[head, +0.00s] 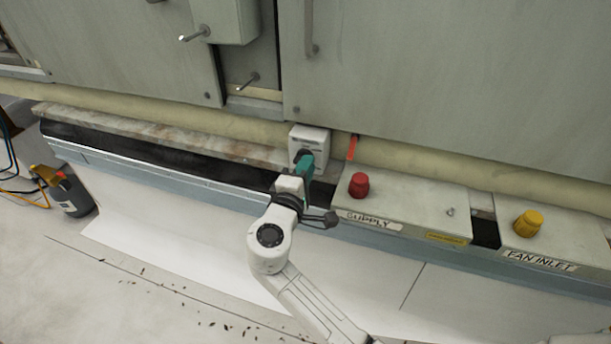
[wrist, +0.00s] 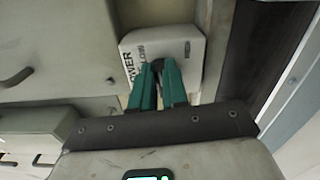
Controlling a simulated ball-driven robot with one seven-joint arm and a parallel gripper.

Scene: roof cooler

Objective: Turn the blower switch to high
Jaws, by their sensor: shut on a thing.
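The blower switch box (head: 310,138) is a small white box on the front of the cooler, below the large panels. In the wrist view the box (wrist: 190,38) shows sideways black lettering, partly readable as "OWER" and "LOW". Its small dark knob (wrist: 158,65) sits between the tips of my green fingers. My gripper (wrist: 158,76) is shut on the knob, and the fingers hide most of it. In the head view my gripper (head: 304,164) reaches the front of the box. I cannot tell the knob's exact setting.
To the right are the SUPPLY box with a red knob (head: 359,185) and the FAN INLET box with a yellow knob (head: 528,224). A red-orange strip (head: 353,147) stands close right of the switch. The pale floor in front is mostly clear.

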